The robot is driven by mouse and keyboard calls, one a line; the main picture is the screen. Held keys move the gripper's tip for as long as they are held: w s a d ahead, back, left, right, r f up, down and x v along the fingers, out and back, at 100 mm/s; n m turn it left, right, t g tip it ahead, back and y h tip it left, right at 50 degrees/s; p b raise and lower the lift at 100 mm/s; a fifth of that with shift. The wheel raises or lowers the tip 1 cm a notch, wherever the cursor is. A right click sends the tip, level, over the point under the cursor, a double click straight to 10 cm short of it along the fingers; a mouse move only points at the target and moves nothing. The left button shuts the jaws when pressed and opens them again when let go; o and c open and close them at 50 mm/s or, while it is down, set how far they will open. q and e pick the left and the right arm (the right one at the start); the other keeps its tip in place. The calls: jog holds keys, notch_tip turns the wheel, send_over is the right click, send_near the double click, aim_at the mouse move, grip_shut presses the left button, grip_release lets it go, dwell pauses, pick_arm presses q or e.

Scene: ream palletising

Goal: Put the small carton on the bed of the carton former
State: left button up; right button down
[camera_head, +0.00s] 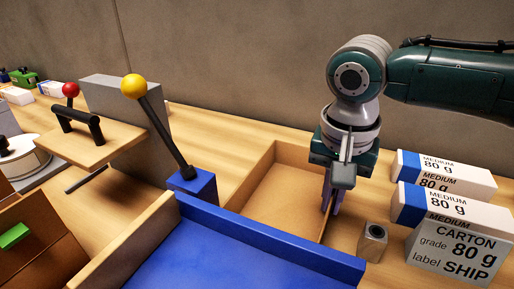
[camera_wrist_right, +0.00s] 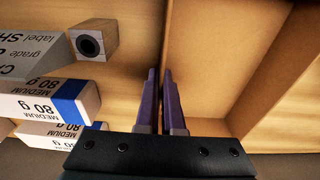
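The small carton (camera_head: 278,200) is an open, shallow tan box on the wooden table, right of centre in the head view. In the right wrist view its inside (camera_wrist_right: 222,60) fills the right part. My right gripper (camera_head: 331,200) points down at the carton's right wall. In the wrist view its two purple fingers (camera_wrist_right: 161,100) are close together, one on each side of the thin wall, which they pinch. My left gripper is not in view.
A lever with a yellow knob (camera_head: 134,86) rises from a blue block beside the blue rim. White-and-blue ream packs (camera_head: 450,210), a labelled block (camera_head: 455,252) and a small grey block (camera_head: 372,242) stand right of the carton. A brown box (camera_head: 35,250) stands front left.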

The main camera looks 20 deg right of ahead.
jog(key=shift+f, duration=0.15)
jog(key=c, duration=1.5)
grip_release()
jog(key=shift+f, duration=0.1)
jog(key=o, duration=0.4)
jog(key=shift+o, duration=0.2)
